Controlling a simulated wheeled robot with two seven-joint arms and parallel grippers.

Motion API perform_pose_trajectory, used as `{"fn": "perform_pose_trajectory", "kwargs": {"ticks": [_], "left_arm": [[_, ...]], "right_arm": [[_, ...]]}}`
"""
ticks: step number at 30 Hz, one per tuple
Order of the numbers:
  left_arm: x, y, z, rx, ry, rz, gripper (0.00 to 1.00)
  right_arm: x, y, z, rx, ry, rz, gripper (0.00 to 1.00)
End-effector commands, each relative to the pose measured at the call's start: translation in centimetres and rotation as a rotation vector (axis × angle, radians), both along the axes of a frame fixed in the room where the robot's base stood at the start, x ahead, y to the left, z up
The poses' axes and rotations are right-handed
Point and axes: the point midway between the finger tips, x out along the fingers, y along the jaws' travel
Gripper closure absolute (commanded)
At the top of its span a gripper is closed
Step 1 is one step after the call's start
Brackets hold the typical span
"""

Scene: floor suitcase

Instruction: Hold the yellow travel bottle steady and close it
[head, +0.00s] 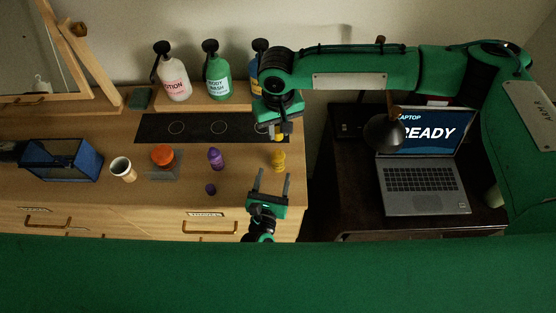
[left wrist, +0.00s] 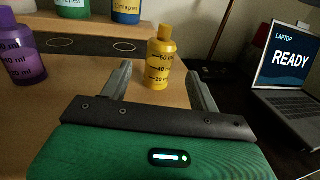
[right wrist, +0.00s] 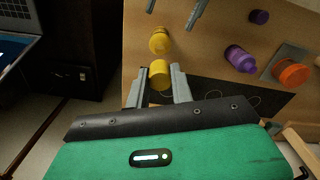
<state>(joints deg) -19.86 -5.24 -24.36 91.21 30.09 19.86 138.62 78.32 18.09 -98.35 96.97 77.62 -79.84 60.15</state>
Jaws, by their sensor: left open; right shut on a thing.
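The yellow travel bottle (head: 278,162) stands upright near the right end of the wooden counter. It also shows in the left wrist view (left wrist: 158,65), with volume marks on its side, and in the right wrist view (right wrist: 159,43). My left gripper (head: 270,175) is open, in front of the bottle; in the left wrist view its fingers (left wrist: 155,75) point toward the bottle, which stands just beyond them. My right gripper (right wrist: 158,78) is shut on a yellow cap (right wrist: 159,74), apart from the bottle. In the head view, the right gripper (head: 280,132) is behind the bottle.
A purple bottle (head: 215,158) and a small purple cap (head: 210,189) are left of the yellow bottle. Pump bottles line the back. A laptop (head: 425,190) stands right.

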Motion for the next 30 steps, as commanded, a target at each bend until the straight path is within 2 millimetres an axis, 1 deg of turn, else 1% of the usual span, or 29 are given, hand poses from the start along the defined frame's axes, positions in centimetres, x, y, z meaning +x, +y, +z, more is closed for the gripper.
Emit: {"fn": "perform_pose_trajectory", "kwargs": {"ticks": [1, 3, 9, 15, 24, 25, 29, 30], "left_arm": [[1.1, -0.2, 0.1, -0.002, -0.002, 0.001, 0.38], [2.5, -0.5, 0.1, -0.001, -0.003, 0.002, 0.38], [5.4, -1.1, 0.1, 0.000, -0.001, 0.001, 0.38], [6.7, -1.4, 0.0, 0.000, 0.000, 0.000, 0.38], [6.8, -1.4, 0.0, 0.000, 0.001, 0.000, 0.38], [6.8, -1.4, 0.0, 0.000, 0.001, 0.000, 0.40], [6.8, -1.4, 0.0, 0.000, 0.000, 0.000, 0.66], [6.8, -1.4, 0.0, 0.000, 0.000, 0.000, 0.74]], "right_arm": [[0.0, 0.0, 0.0, 0.000, 0.000, 0.000, 1.00], [0.0, 0.0, 0.0, 0.000, 0.000, 0.000, 1.00], [0.0, 0.0, 0.0, 0.000, 0.000, 0.000, 1.00], [0.0, 0.0, 0.0, 0.000, 0.000, 0.000, 1.00], [0.0, 0.0, 0.0, 0.000, 0.000, 0.000, 1.00], [0.0, 0.0, 0.0, 0.000, 0.000, 0.000, 1.00], [0.0, 0.0, 0.0, 0.000, 0.000, 0.000, 1.00], [0.0, 0.0, 0.0, 0.000, 0.000, 0.000, 1.00]]}}
